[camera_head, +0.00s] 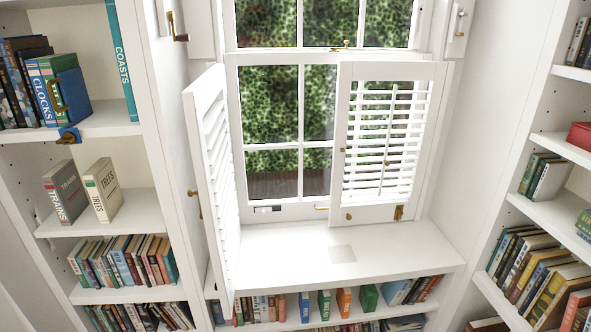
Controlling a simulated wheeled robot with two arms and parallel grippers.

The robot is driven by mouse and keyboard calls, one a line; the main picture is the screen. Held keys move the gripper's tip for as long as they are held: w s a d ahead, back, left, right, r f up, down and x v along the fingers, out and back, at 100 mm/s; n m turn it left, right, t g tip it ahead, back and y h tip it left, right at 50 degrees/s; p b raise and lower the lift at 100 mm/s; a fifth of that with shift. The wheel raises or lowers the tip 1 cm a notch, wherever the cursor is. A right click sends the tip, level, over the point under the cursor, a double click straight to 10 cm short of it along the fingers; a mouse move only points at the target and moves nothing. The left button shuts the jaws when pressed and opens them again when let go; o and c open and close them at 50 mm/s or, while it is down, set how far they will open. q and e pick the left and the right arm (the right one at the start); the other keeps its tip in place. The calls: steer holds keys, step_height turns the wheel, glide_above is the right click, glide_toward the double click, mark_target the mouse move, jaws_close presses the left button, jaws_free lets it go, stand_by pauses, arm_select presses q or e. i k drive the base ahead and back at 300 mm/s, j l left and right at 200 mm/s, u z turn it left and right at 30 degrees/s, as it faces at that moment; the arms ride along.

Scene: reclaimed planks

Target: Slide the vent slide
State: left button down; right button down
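A small pale fitting with a dark part at one end (267,209) sits on the bottom rail of the window, left of centre; it looks like the vent slide. It is small in view, and I cannot tell its position along its track. The white window (300,146) stands behind two louvred shutters. The left shutter (213,170) is swung out toward me, and the right shutter (388,145) covers the right part of the window. Neither of my grippers is in view.
A white window seat (285,255) with a pale square on it is otherwise clear. The left bookcase (110,122) and right bookcase (552,207) flank the window. The left shutter's free edge juts over the seat. A brass handle (321,207) is right of the pale fitting.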

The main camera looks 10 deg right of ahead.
mark_target(263, 211)
steer(key=i+z, duration=0.25)
steer(key=i, duration=0.25)
steer(key=i+j+z, duration=0.25)
steer(key=i, duration=0.2)
steer(key=l, duration=0.1)
